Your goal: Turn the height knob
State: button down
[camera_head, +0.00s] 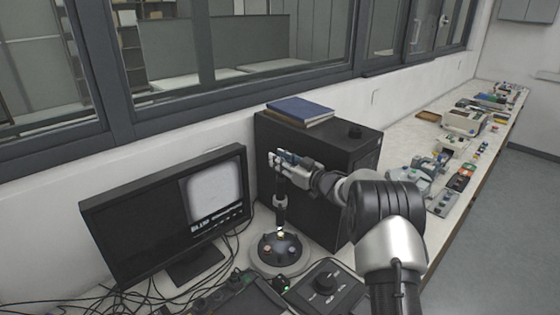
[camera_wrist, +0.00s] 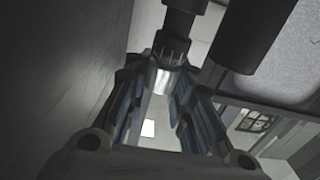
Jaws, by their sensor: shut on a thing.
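The small press stands on a pale round base with a black domed lower part (camera_head: 279,250) that carries small coloured buttons. Its thin dark upright rises to my gripper (camera_head: 279,160), which reaches in from the right at the height of the black cabinet's upper part. In the wrist view, my gripper (camera_wrist: 160,85) has its blue-grey fingers on both sides of a bright metal cylinder, the height knob (camera_wrist: 160,78), below a dark ridged collar (camera_wrist: 171,49). The fingers are shut on the knob. In the head view the fingers largely hide it.
A monitor (camera_head: 130,222) stands left of the press, with cables around it. A black cabinet (camera_head: 310,188) with a blue book (camera_head: 300,108) on top stands close behind my gripper. A black control box (camera_head: 325,286) sits in front. The long bench (camera_head: 400,150) on the right holds several instruments.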

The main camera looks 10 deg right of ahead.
jog(key=shift+r, duration=0.15)
jog(key=c, duration=1.4)
grip_release()
jog(key=shift+o, duration=0.2)
jog(key=shift+d, duration=0.1)
jog(key=v, duration=1.2)
